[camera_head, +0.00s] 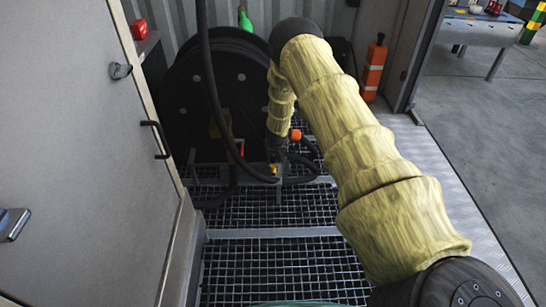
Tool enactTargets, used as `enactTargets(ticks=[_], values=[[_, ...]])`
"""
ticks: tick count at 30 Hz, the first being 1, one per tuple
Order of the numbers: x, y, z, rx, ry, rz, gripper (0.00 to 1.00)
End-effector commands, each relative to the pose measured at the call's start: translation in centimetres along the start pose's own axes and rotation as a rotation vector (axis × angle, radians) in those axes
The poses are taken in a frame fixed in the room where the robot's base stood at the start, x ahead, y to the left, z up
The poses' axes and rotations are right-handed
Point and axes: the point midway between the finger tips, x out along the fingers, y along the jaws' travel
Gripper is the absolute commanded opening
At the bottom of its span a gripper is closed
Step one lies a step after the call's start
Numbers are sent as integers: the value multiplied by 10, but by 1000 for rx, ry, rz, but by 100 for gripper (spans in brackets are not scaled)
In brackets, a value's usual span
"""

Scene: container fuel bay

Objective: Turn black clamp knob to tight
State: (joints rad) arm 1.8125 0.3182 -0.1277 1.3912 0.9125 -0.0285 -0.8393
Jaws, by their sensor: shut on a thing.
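My gripper (274,163) is at the lower end of my yellow-sleeved arm, pointing down in front of the large black hose reel. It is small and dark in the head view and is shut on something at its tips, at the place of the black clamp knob. The knob itself is too small and too hidden by the gripper to make out, so I cannot tell how far it is turned. A small yellow part (273,171) shows right at the fingertips, above a grey metal bracket (279,184).
A black hose reel (235,85) fills the back, with a black hose (212,80) hanging before it. An orange-red knob (295,135) is just right of my gripper. A grey door (75,150) stands left. An orange extinguisher-like cylinder (374,68) stands right. Grating (265,265) covers the floor.

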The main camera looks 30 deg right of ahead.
Motion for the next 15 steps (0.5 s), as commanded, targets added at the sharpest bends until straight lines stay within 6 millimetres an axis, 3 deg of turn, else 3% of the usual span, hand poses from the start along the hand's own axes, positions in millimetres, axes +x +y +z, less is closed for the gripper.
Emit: enactTargets(ticks=[15], values=[[0, 1, 0, -207, -1, -88, 6]])
